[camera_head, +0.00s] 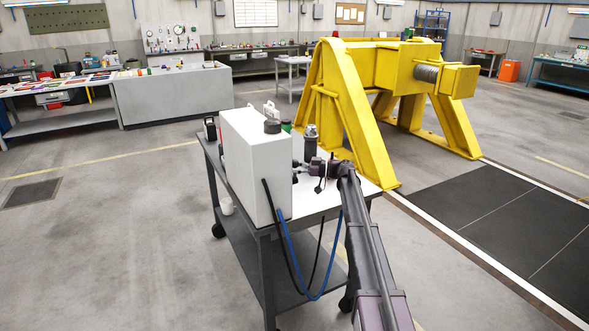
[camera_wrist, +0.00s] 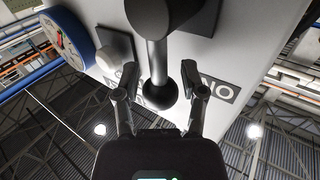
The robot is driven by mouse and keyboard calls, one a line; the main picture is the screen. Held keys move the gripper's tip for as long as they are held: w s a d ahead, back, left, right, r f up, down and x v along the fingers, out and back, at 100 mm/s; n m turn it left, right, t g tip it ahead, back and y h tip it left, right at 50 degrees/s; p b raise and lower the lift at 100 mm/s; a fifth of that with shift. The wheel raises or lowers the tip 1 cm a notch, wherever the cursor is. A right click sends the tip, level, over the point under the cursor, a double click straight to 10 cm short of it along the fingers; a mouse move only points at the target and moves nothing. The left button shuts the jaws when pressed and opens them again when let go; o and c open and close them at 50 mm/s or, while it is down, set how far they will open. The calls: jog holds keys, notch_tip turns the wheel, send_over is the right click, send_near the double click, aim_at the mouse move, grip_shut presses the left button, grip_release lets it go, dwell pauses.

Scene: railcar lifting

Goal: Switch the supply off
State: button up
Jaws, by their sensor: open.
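The white supply cabinet (camera_head: 250,170) stands on a cart, and its white panel (camera_wrist: 235,45) fills the upper part of the wrist view. A lever (camera_wrist: 157,58) with a dark pivot and a black ball end sticks out from the panel. My gripper (camera_wrist: 163,82) is open, with one finger on each side of the lever near its ball end. I cannot tell whether either finger touches it. A dark label with white letters (camera_wrist: 226,92) is partly hidden behind the lever and fingers. In the head view my gripper (camera_head: 304,166) is at the cabinet's right side, and the lever is not clear there.
Black and blue hoses (camera_head: 286,250) hang from the cabinet over the cart (camera_head: 262,228). A dark cylinder (camera_head: 310,141) stands behind my gripper. A yellow steel frame (camera_head: 345,100) stands beyond.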

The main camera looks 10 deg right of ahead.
grip_shut()
jog(key=shift+a, duration=0.15)
